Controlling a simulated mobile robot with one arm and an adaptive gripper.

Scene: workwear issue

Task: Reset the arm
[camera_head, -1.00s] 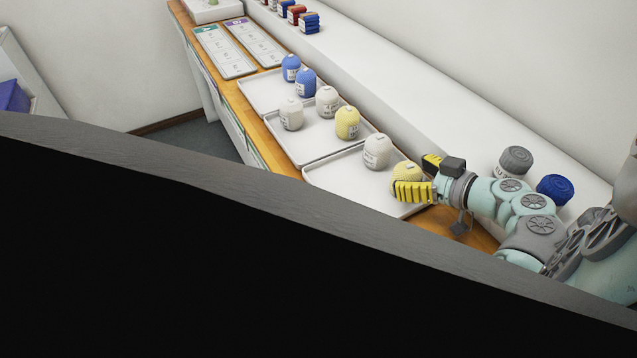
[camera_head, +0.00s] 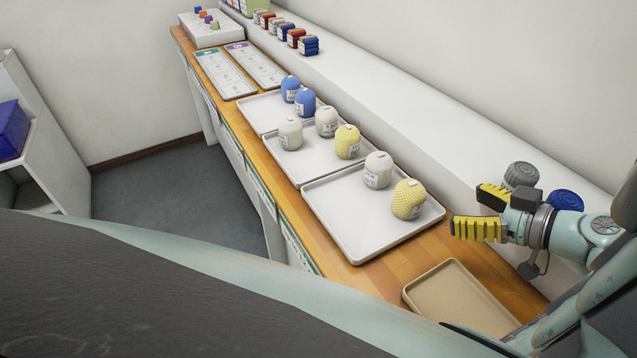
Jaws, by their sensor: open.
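My gripper (camera_head: 480,212) has yellow ribbed fingers and is open and empty. It is above the right part of the wooden counter, to the right of the nearest white tray (camera_head: 340,237) and apart from it. On that tray stand a yellow knitted-looking item (camera_head: 408,200) and a cream item (camera_head: 378,170), both upright with labels. My arm reaches in from the right edge. A grey item (camera_head: 521,175) and a dark blue item (camera_head: 566,202) are behind my gripper, partly hidden by it.
The middle tray (camera_head: 282,164) holds white, cream and yellow items. The far tray (camera_head: 257,110) holds two blue ones. A beige tray (camera_head: 460,300) lies on the counter below my gripper. Folded stacks (camera_head: 297,37) line the back ledge. A white cabinet (camera_head: 45,135) stands at left.

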